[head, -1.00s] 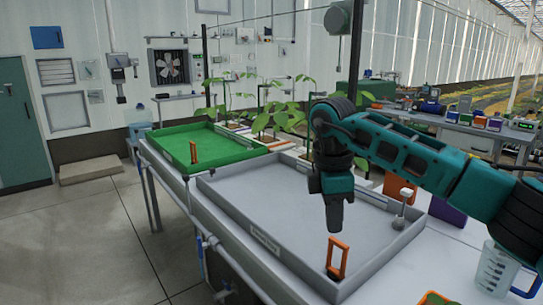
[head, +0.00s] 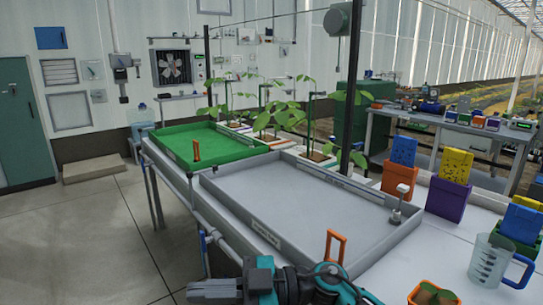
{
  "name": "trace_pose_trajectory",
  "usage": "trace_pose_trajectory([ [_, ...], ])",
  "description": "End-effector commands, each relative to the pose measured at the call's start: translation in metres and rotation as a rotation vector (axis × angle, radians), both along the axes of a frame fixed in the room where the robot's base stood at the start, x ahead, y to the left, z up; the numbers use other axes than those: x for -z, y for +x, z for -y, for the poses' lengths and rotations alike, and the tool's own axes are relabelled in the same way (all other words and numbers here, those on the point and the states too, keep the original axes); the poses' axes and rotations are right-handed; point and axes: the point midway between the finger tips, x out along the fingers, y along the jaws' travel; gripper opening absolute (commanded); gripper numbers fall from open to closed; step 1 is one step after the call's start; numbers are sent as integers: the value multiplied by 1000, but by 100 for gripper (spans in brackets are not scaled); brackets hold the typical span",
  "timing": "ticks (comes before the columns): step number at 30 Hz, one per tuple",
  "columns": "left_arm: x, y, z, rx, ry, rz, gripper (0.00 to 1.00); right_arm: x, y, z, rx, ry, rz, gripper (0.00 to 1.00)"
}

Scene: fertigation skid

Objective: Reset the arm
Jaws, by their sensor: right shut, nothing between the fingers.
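My right arm comes in along the bottom edge of the head view, in front of the grey tray (head: 290,200). Its gripper (head: 195,291) points left, with grey fingers shut and nothing between them. It is over the floor side of the bench, apart from the tray. Most of the arm behind the wrist is cut off by the bottom edge. My left gripper is not in view.
An orange handle (head: 336,246) stands at the tray's near right corner. A green tray (head: 225,150) lies beyond. A measuring jug (head: 490,262) and an orange container (head: 432,295) are at lower right. Coloured bins, including a purple one (head: 447,198), line the back.

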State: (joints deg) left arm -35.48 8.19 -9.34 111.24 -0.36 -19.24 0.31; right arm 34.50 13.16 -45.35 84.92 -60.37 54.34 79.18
Motion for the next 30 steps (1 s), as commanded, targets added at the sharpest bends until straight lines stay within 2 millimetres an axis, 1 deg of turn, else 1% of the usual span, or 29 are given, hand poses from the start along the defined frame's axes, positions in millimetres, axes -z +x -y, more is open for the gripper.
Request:
trace_pose_trajectory([
  [1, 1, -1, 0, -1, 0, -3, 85, 0, 1, 4, 81, 97, -28, 0],
  [3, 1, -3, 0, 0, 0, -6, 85, -1, 9, 16, 217, 210, -56, 0],
  [5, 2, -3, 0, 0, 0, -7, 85, 3, 17, 29, 346, 285, -86, 0],
  [8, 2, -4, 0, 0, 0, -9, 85, 20, 29, 60, 578, 355, -148, 0],
  [11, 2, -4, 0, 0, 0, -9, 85, 51, 36, 98, 814, 359, -224, 0],
  [12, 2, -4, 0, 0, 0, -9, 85, 67, 36, 114, 907, 342, -258, 0],
  [14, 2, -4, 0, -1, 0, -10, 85, 94, 32, 138, 1039, 298, -313, 0],
  [15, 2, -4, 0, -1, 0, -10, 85, 113, 27, 155, 1121, 258, -354, 0],
  [17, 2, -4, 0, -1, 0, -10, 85, 143, 14, 180, 1236, 179, -416, 0],
  [18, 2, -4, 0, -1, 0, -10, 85, 163, 3, 195, 1301, 119, -460, 0],
  [20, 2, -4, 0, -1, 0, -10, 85, 192, -17, 216, 1382, 20, -523, 0],
  [21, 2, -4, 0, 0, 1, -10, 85, 209, -31, 229, 1423, -45, -563, 0],
  [22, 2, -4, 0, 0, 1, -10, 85, 220, -43, 237, 1448, -94, -591, 0],
  [24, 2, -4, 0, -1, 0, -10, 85, 242, -67, 253, 1488, -195, -650, 0],
  [27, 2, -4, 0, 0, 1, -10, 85, 263, -94, 267, 1514, -302, -709, 0],
  [30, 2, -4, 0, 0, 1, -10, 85, 272, -109, 274, 1520, -359, -738, 0],
])
